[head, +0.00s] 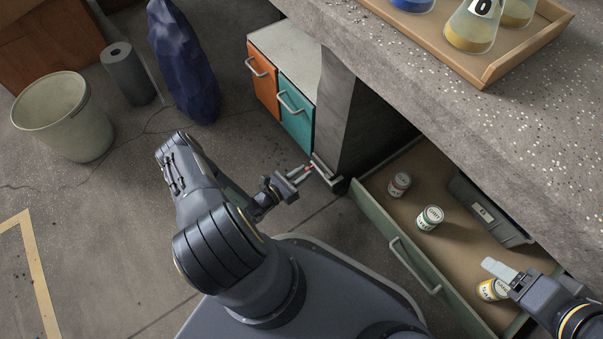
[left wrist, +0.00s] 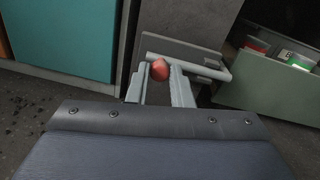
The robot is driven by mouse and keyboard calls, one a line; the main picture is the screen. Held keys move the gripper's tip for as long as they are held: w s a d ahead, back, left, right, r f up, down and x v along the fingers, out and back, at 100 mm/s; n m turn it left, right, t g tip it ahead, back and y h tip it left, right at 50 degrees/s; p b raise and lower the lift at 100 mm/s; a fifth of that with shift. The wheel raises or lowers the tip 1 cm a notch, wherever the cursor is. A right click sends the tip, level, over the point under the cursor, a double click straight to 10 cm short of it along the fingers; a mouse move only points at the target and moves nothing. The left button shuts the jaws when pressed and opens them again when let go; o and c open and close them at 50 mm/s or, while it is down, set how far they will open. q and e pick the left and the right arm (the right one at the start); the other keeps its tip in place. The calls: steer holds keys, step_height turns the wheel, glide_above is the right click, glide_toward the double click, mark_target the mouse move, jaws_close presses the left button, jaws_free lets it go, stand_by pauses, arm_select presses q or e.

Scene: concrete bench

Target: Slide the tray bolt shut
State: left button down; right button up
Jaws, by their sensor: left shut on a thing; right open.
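The bolt is a pale grey rod (left wrist: 205,69) on a dark grey plate (left wrist: 180,49) with a small red knob (left wrist: 160,69). It sits low on the concrete bench leg, and the rod also shows in the head view (head: 324,168). My left gripper (head: 303,173) is shut on the red knob, with one finger on each side of it in the left wrist view. The rod's right end is close to the open green drawer (head: 415,262); I cannot tell whether it touches. My right gripper (head: 499,271) is open above the drawer's near right end, partly out of frame.
The drawer holds several labelled cans (head: 430,217) and a dark grey bin (head: 487,212). A cabinet with orange and teal (head: 296,113) fronts stands left of the leg. A wooden tray of flasks (head: 520,62) is on the bench top.

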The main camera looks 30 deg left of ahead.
arm_select(q)
steer(key=d, duration=0.2)
steer(key=s+d+p, duration=0.1)
steer(key=d, duration=0.1)
steer(key=s+d, duration=0.1)
steer(key=d, duration=0.1)
steer(key=shift+s, duration=0.25)
steer(key=c, duration=1.3)
jaws_free()
steer(key=shift+a+p, duration=0.1)
steer(key=shift+p, duration=0.2)
steer(key=p, duration=0.2)
glide_toward(325, 179)
steer(key=v, duration=0.3)
steer(key=shift+a, duration=0.1)
